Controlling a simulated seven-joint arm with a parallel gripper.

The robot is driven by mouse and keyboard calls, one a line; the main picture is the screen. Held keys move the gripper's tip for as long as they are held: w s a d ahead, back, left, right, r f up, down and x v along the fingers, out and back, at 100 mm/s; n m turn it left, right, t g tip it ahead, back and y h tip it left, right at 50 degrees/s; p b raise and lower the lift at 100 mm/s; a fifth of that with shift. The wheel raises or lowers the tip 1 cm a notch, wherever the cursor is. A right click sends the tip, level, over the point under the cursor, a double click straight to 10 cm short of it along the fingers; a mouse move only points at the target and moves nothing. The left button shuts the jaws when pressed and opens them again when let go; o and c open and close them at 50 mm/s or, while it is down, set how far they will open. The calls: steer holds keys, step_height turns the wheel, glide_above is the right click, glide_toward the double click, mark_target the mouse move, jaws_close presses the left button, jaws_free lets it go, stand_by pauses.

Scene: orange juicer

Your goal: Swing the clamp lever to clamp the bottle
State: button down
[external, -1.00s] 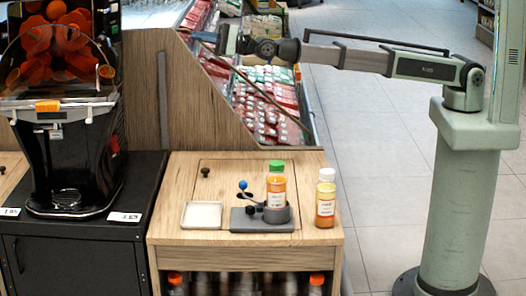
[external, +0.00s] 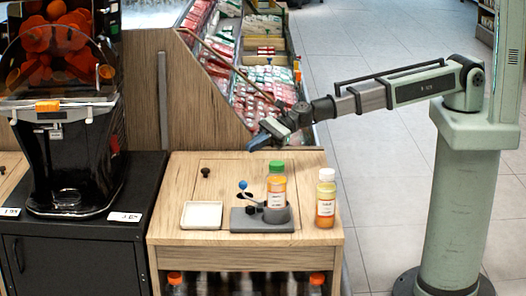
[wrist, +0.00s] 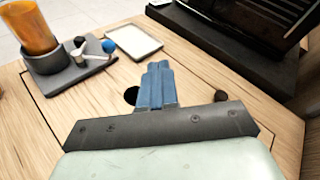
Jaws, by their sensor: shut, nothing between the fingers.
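A bottle with orange juice and a green cap (external: 277,187) stands upright in the round cup of a dark grey clamp base (external: 262,225) on the wooden counter. The clamp lever has a blue ball knob (external: 243,185), which sits left of the bottle. In the wrist view the bottle (wrist: 32,27), the clamp base (wrist: 70,78) and the blue knob (wrist: 108,46) show at upper left. My gripper (external: 258,142) is above the back of the counter, apart from the lever. Its blue fingers (wrist: 157,82) are together and empty.
A white square tray (external: 202,215) lies left of the clamp base. A white-capped juice bottle (external: 326,198) stands to its right. A small black knob (external: 206,172) and a dark hole (wrist: 131,95) are in the counter. The black juicer (external: 68,130) stands at left.

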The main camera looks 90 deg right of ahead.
steer(key=shift+s+a+f+m+g+y, duration=0.25)
steer(key=shift+s+f+y, duration=0.35)
steer(key=shift+s, duration=0.8)
steer(key=shift+s+a+f+m+g+y, duration=0.1)
steer(key=shift+s+f+m+y, duration=0.4)
steer(key=shift+s, duration=0.85)
steer(key=shift+s+a+f+m+g+y, duration=0.15)
steer(key=shift+s+f+y, duration=0.55)
steer(key=shift+s, duration=0.7)
steer(key=shift+w+f, duration=0.1)
glide_toward(247, 197)
steer(key=w+a+r, duration=0.1)
steer(key=w+a, duration=0.1)
steer(key=w, duration=0.1)
steer(key=w+r, duration=0.1)
steer(key=shift+w+a+r, duration=0.25)
steer(key=shift+a+r, duration=0.05)
steer(key=shift+a, duration=0.1)
steer(key=shift+w, duration=0.15)
